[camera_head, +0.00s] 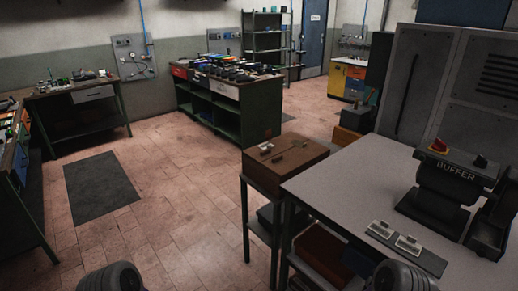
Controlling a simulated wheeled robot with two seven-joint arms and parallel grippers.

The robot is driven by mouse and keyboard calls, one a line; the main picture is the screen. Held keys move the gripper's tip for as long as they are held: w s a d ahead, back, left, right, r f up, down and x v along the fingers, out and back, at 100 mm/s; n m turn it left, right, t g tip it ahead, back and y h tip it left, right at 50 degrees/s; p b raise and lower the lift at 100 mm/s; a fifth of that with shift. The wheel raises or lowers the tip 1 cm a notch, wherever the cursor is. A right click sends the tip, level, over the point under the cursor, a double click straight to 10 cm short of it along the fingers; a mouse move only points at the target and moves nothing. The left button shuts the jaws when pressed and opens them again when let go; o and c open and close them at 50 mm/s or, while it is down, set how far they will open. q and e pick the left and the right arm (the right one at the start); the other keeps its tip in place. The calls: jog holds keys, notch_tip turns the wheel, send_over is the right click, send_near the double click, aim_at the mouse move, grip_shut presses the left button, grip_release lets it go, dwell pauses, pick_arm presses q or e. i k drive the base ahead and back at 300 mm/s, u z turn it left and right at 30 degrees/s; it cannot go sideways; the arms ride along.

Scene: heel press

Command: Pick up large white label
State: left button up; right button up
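Two small white pieces lie side by side on a dark flat plate (429,262) on the grey table. The right white piece (408,244) looks slightly larger than the left white piece (380,229). Either could be the large white label; at this size I cannot tell which, and I read no print on them. Neither of my grippers shows. Only dark rounded ribbed parts of my arms show at the bottom edge, one at left and one at right, the right one close to the grey table's near side.
The grey table (345,185) carries a dark machine marked BUFFER (440,190) with a red-and-yellow switch (438,147). A brown wooden box (290,165) stands on a lower stand beside it. A dark mat (100,187) lies on open tiled floor. Workbenches stand further back.

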aim_at(266, 145)
jog(key=u, duration=0.75)
jog(key=i, duration=2.85)
jog(key=z, duration=1.1)
